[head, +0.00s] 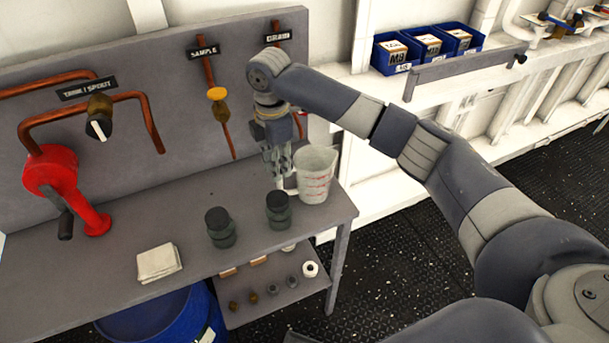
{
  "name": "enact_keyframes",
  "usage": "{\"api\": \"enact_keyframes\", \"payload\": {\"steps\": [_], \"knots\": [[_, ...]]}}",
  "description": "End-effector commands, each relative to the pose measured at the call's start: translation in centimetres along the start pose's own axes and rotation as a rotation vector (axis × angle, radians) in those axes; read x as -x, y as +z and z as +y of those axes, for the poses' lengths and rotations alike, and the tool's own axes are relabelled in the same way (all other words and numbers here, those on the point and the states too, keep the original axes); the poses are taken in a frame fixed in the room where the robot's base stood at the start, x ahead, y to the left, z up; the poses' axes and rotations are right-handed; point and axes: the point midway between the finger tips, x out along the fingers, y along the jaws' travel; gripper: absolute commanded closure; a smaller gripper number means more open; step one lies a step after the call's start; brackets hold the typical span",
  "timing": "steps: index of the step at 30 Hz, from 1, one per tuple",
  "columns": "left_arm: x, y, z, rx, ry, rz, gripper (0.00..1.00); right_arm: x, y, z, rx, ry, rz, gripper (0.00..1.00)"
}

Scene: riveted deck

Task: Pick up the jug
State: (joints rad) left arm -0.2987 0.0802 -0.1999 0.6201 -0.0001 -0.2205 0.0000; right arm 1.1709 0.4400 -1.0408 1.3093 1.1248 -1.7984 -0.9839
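The jug (317,176) is a pale, translucent measuring jug with red markings. It stands upright near the right end of the grey bench (185,190). My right gripper (281,176) points down just left of the jug, at its handle side. The fingers overlap the handle area in the picture, so I cannot tell whether they touch the handle or are closed on it. My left gripper is not in view.
Two dark lidded jars (220,228) (278,210) stand in front of the gripper. A folded cloth (159,262) lies at the front left. A red hand pump (62,185) and copper pipes line the back panel. Blue bins (396,55) sit on a shelf.

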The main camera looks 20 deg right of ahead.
Motion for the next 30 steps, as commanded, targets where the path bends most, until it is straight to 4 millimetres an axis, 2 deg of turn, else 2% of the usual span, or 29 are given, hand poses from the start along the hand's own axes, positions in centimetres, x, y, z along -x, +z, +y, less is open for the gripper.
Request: {"api": "enact_keyframes", "payload": {"steps": [3,6,10,15,19,24,27,30], "knots": [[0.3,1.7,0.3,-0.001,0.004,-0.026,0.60,-0.9,0.0,0.0,0.000,0.000,0.000,0.77],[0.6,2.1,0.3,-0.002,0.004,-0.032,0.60,-1.7,0.1,-0.1,-0.001,-0.003,-0.001,0.77],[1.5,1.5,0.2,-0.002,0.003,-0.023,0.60,-3.5,0.4,-0.1,-0.002,-0.004,-0.002,0.77],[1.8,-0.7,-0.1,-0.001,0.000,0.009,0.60,-5.8,0.4,-0.1,0.000,-0.001,-0.001,0.77],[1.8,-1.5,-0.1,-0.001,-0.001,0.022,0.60,-6.3,0.4,-0.1,0.000,0.001,0.000,0.77],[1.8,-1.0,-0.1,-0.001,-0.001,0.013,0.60,-6.3,0.4,-0.1,0.000,0.001,0.000,0.77],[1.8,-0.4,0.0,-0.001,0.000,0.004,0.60,-6.3,0.4,-0.1,0.000,0.001,0.000,0.99],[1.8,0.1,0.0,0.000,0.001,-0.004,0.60,-6.3,0.4,-0.1,0.000,0.002,0.000,1.00]]}}
